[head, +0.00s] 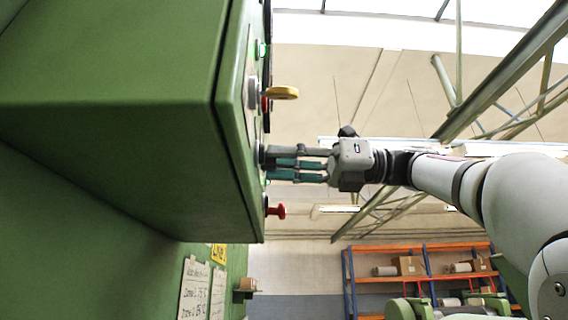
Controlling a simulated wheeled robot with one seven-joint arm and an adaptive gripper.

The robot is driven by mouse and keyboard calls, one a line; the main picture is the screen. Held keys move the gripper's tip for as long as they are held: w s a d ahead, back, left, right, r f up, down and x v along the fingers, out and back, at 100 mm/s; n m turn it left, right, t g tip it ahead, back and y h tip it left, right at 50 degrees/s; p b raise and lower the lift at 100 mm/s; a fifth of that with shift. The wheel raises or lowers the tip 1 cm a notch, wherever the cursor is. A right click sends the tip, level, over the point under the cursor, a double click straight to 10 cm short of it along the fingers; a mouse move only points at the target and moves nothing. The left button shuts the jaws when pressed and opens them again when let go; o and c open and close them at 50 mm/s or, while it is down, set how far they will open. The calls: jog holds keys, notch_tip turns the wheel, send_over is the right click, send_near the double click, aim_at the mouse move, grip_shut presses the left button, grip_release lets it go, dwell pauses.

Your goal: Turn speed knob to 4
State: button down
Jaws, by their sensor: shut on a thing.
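A green control cabinet (120,130) fills the left of the head view, and I see its panel face (238,90) nearly edge-on. My gripper (268,160) reaches in from the right, level, with its fingertips at the panel. It is shut on a small knob (263,156) that is mostly hidden by the fingers. I take this to be the speed knob. Its scale and pointer do not show, so I cannot tell its setting.
A yellow knob or handle (282,92) juts out above my gripper, and a red mushroom button (276,210) juts out just below. A green lamp (260,49) is higher up. Orange and blue shelving (390,280) stands far behind. The space right of the panel is open.

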jog(key=shift+f+m+t+p, duration=0.1)
jog(key=shift+m+t+p, duration=0.25)
jog(key=shift+m+p, duration=2.9)
jog(key=shift+f+m+t+p, duration=0.1)
jog(key=shift+m+t+p, duration=0.2)
jog(key=shift+m, duration=5.85)
jog(key=c, duration=1.3)
grip_release()
